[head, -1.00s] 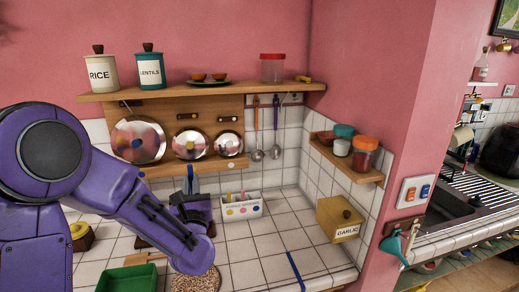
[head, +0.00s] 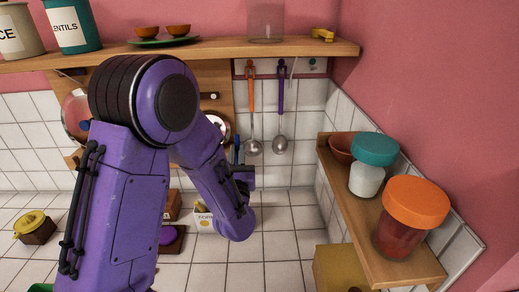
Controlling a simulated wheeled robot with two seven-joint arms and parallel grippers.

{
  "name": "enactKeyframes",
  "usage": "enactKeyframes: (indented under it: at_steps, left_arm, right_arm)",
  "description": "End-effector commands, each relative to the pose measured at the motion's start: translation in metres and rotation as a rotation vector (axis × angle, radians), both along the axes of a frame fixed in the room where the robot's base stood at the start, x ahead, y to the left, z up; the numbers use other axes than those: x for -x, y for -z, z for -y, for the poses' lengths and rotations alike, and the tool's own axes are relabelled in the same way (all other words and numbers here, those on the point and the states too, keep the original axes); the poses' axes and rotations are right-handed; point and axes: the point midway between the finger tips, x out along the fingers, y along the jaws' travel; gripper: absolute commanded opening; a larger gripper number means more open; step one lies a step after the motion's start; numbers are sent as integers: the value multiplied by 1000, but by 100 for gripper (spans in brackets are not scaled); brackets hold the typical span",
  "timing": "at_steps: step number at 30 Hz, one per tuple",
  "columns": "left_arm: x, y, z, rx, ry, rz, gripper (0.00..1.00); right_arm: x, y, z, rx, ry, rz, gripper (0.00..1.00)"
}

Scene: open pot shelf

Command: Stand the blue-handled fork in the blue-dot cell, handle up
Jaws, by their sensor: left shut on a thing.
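My left gripper (head: 244,176) is in the middle of the head view, partly hidden by its own purple wrist. It is shut on the blue-handled fork (head: 237,149), whose blue handle sticks up above the jaws. The fork's lower end is hidden. A white caddy (head: 203,219) stands on the tiled counter behind and left of my wrist. Only a small part of it shows, and its blue-dot cell is hidden by my arm. I cannot tell how far the fork is from the caddy. My right gripper is not in view.
A side shelf (head: 400,268) with jars juts out at the right, above a yellow box (head: 338,268). Two ladles (head: 281,143) hang on the back wall. Tiles right of my wrist are clear.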

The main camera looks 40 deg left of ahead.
Motion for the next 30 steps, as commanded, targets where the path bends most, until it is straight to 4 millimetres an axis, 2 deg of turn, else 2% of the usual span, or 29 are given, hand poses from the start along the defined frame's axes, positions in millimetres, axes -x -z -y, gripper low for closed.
enactKeyframes:
  at_steps: [6,14,20,30]
  left_arm:
    - [2,9,0,-1,1,1,0]
    - [-15,35,0,-2,2,-16,0]
    - [-18,56,1,-3,4,-19,0]
    - [-17,90,0,-1,2,-18,0]
  right_arm:
    - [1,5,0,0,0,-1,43]
    - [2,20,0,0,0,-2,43]
    - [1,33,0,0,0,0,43]
    - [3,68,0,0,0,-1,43]
